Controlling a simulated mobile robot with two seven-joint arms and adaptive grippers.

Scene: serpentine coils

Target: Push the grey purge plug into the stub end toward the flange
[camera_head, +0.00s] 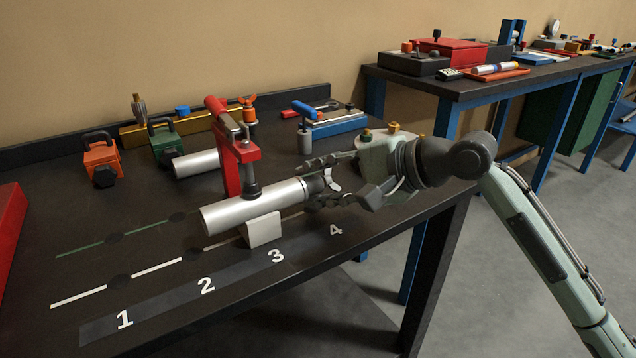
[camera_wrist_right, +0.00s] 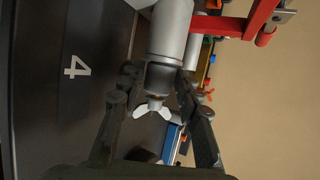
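A silver stub tube (camera_head: 250,208) lies under a red clamp (camera_head: 240,155); the tube also shows in the right wrist view (camera_wrist_right: 170,32). A dark grey plug (camera_head: 315,184) sits at the tube's right end, in line with it, with a pale wing nut (camera_head: 332,182) on its outer face. In the right wrist view the plug (camera_wrist_right: 161,77) lies between my fingertips. My right gripper (camera_head: 314,186) has one finger on each side of the plug, very close to it. Whether both fingers press on it is unclear. The flange is not clearly visible. My left gripper is out of view.
A light block (camera_head: 263,230) stands under the tube beside a strip (camera_head: 180,294) numbered 1 to 4. Orange (camera_head: 102,160) and green (camera_head: 165,143) handled blocks stand at the left. A blue tool (camera_head: 335,123) lies behind my gripper.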

